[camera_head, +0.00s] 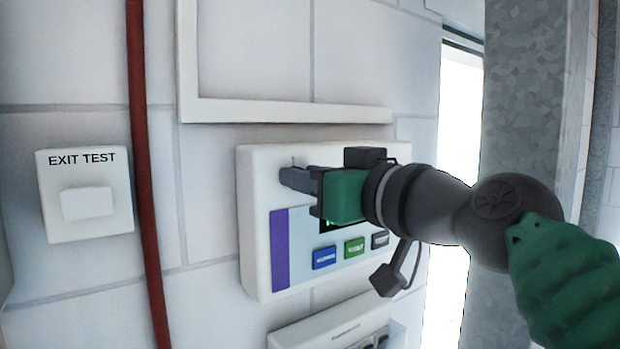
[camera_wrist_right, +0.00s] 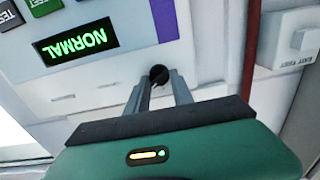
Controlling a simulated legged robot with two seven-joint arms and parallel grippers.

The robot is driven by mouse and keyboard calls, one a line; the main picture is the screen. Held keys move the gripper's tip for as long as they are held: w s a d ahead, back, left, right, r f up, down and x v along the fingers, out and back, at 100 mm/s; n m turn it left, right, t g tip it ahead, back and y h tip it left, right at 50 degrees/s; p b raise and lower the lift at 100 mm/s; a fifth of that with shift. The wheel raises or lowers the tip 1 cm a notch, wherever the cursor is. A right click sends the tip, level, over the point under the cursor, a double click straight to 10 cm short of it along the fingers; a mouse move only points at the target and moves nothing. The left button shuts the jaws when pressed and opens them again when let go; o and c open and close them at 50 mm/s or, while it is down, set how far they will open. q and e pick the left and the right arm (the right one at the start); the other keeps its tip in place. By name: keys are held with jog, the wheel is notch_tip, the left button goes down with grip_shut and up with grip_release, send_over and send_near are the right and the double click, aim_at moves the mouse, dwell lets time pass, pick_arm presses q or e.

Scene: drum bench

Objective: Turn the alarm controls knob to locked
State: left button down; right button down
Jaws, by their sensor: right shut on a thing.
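The white alarm panel (camera_head: 255,220) is mounted on the wall in the middle of the head view. It carries a purple strip and several coloured buttons. The dark round knob (camera_wrist_right: 159,74) shows in the right wrist view, between the fingertips of my right gripper (camera_wrist_right: 160,85). My right gripper (camera_head: 290,176) reaches in from the right and is shut on the knob at the panel's upper left. In the head view the fingers hide most of the knob. The panel's display (camera_wrist_right: 76,43) reads NORMAL in green, upside down in the wrist view. My left gripper is not in view.
A white EXIT TEST box (camera_head: 88,225) is on the wall to the left, beside a vertical red pipe (camera_head: 143,180). A white frame (camera_head: 190,60) is above the panel, and another white unit (camera_head: 310,333) is below. A grey column (camera_head: 520,110) stands at right.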

jog(key=n+b, duration=0.2)
jog(key=n, duration=0.4)
jog(key=n+b, duration=0.3)
jog(key=n, duration=0.3)
jog(key=f+n+b, duration=0.1)
jog(key=n+b, duration=0.1)
jog(key=n, duration=0.3)
jog(key=shift+w+n+b, duration=0.15)
jog(key=shift+n+b, duration=0.25)
dwell(0.5)
